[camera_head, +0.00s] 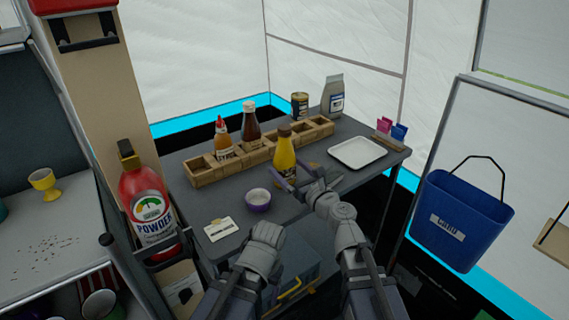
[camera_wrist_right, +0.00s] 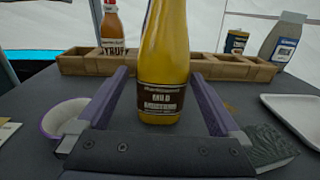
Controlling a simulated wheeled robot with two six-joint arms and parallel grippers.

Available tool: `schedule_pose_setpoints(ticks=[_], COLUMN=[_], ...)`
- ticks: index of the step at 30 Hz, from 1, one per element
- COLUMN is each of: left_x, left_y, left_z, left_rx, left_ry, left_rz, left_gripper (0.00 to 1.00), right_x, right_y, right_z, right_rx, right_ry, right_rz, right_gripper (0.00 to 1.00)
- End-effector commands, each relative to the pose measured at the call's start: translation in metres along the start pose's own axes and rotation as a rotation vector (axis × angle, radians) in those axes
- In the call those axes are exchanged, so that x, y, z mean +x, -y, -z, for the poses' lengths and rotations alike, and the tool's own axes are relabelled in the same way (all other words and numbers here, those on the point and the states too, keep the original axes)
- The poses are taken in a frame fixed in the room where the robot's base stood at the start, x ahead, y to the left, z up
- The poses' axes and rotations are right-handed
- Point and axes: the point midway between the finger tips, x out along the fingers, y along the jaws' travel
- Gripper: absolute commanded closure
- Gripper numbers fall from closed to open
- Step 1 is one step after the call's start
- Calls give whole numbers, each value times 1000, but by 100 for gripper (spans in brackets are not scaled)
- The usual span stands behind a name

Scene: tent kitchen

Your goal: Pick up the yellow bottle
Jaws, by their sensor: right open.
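The yellow bottle (camera_head: 284,154) has a dark cap and brown label and stands upright on the grey table (camera_head: 205,205), in front of the wooden rack. In the right wrist view the bottle (camera_wrist_right: 164,55) fills the middle, its cap cut off by the top edge. My right gripper (camera_head: 290,180) is open, with one purple finger on each side of the bottle. The wrist view shows gaps between the bottle and both fingers (camera_wrist_right: 160,75). My left arm's wrist is low in the head view, and its fingers are hidden.
The wooden rack (camera_head: 205,172) holds a syrup bottle (camera_head: 222,140) and a dark brown bottle (camera_head: 251,127). A purple-rimmed bowl (camera_head: 258,199) and a card (camera_head: 220,229) lie left of my right gripper. A white tray (camera_head: 357,152) lies to the right.

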Motion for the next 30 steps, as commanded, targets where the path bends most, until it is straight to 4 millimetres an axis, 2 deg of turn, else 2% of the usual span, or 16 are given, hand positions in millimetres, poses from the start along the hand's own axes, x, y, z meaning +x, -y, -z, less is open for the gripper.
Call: schedule_pose_setpoints(ticks=[2,8,18,26,30], left_x=[0,0,1,1,1], left_y=[0,0,0,0,0], left_z=[0,0,0,0,0], left_rx=[0,0,0,0,0], left_ry=[0,0,0,0,0], left_rz=[0,0,0,0,0], left_gripper=[27,27,27,27,27], right_x=[10,14,58,60,60], right_y=[0,1,4,3,3], right_z=[0,0,0,0,0], right_rx=[-1,-1,-1,-1,-2], right_ry=[0,0,1,2,2], right_rz=[-1,0,-1,0,0], right_gripper=[0,0,0,0,15])
